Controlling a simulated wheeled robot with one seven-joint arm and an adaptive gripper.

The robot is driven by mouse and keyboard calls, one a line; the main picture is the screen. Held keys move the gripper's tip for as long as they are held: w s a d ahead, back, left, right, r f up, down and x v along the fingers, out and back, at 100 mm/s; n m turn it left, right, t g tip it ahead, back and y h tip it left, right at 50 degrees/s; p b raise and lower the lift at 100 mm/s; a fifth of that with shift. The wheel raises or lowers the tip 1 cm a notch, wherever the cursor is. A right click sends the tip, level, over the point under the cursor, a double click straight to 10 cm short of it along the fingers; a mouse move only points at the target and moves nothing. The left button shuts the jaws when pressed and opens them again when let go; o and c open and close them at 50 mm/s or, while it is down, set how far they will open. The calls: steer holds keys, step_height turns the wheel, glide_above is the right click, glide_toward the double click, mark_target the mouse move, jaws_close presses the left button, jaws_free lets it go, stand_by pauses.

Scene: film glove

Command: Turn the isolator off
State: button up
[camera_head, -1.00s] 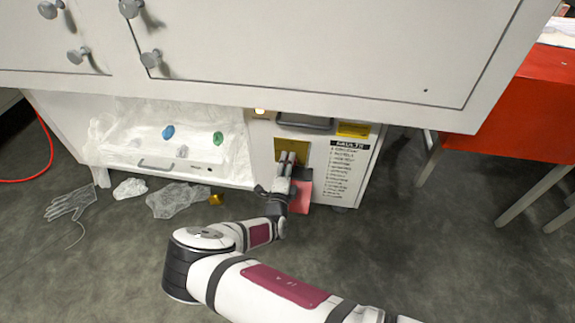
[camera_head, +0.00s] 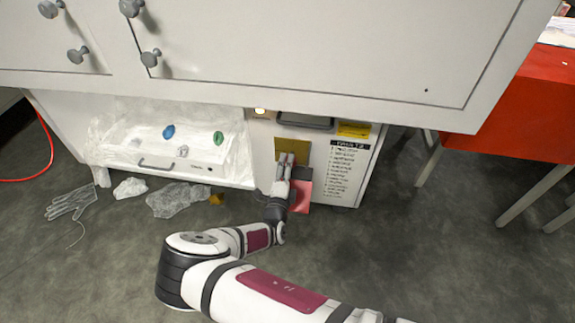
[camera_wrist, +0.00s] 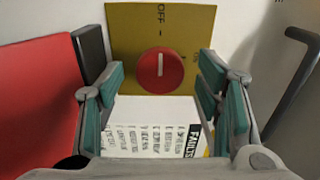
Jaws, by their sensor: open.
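The isolator is a round red knob (camera_wrist: 160,71) with a white line, on a yellow plate (camera_wrist: 125,30). The line stands upright in the wrist view, in line with the OFF lettering at the plate's top edge; ON is at its right. In the head view the plate (camera_head: 290,147) is on the white cabinet front, and the knob is hidden behind my gripper (camera_head: 286,160). In the wrist view my gripper (camera_wrist: 162,88) is open, its teal-padded fingers either side of the knob in the picture. I see no clear contact with it.
A red panel (camera_wrist: 40,100) with a dark edge is close left of my fingers. A FAULTS list (camera_wrist: 160,128) and a dark handle (camera_wrist: 292,85) are nearby. The white overhang (camera_head: 300,60) is above. Clear plastic (camera_head: 178,198) and a glove (camera_head: 70,203) lie on the floor.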

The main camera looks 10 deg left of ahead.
steer(key=s, duration=1)
steer(key=shift+s+a, duration=0.15)
steer(key=shift+s, duration=0.05)
